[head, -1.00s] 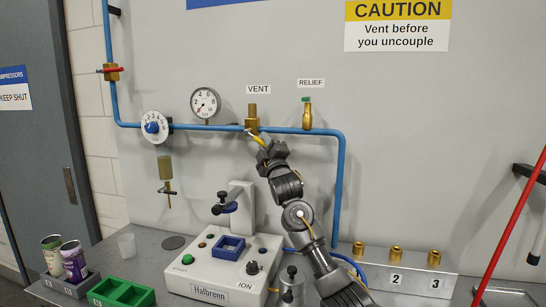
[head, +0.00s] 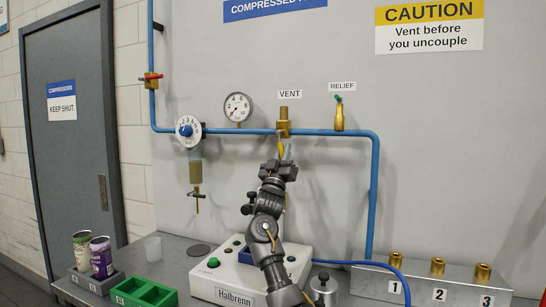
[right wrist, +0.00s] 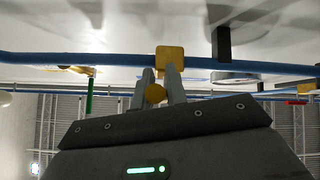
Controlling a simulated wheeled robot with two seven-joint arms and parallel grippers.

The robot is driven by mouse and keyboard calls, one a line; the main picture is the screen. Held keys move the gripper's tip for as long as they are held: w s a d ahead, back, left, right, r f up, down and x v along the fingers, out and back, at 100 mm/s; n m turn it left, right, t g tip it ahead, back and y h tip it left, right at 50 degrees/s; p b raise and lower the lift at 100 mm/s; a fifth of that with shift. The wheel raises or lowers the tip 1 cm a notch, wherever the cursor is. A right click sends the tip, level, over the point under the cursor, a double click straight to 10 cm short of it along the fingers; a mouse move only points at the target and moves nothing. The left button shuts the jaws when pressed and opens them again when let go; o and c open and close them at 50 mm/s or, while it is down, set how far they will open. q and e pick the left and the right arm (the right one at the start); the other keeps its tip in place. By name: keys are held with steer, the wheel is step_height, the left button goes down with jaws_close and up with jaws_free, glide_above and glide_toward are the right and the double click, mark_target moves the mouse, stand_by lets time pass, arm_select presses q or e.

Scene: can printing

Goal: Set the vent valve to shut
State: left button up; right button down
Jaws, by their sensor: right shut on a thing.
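The brass vent valve (head: 284,128) sits on the blue pipe under the VENT label (head: 289,94). Its yellow lever (head: 281,150) points about straight down, across the pipe. My right gripper (head: 280,161) is below the valve and is shut on the lever. In the right wrist view the valve body (right wrist: 170,60) is just beyond my fingers (right wrist: 160,88), and the round yellow lever end (right wrist: 155,94) shows between them. The gripper hides part of the lever. My left gripper is not in view.
The blue pipe (head: 245,131) runs along the wall, with a gauge (head: 238,107), a dial regulator (head: 188,130) and a relief valve (head: 339,117). Below stand the Halbrenn machine (head: 235,278), a green tray (head: 145,292), two cans (head: 102,257) and a numbered block (head: 420,283).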

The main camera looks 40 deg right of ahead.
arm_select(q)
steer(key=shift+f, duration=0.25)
arm_select(e)
steer(key=shift+w+f+m+g+h, duration=0.2)
steer(key=shift+m+g+h, duration=0.1)
steer(key=shift+m+g, duration=0.5)
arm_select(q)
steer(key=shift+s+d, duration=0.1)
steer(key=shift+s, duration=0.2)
arm_select(e)
steer(key=shift+a+m, duration=0.1)
steer(key=shift+m, duration=0.2)
steer(key=c, duration=1.4)
jaws_free()
steer(key=shift+r, duration=0.1)
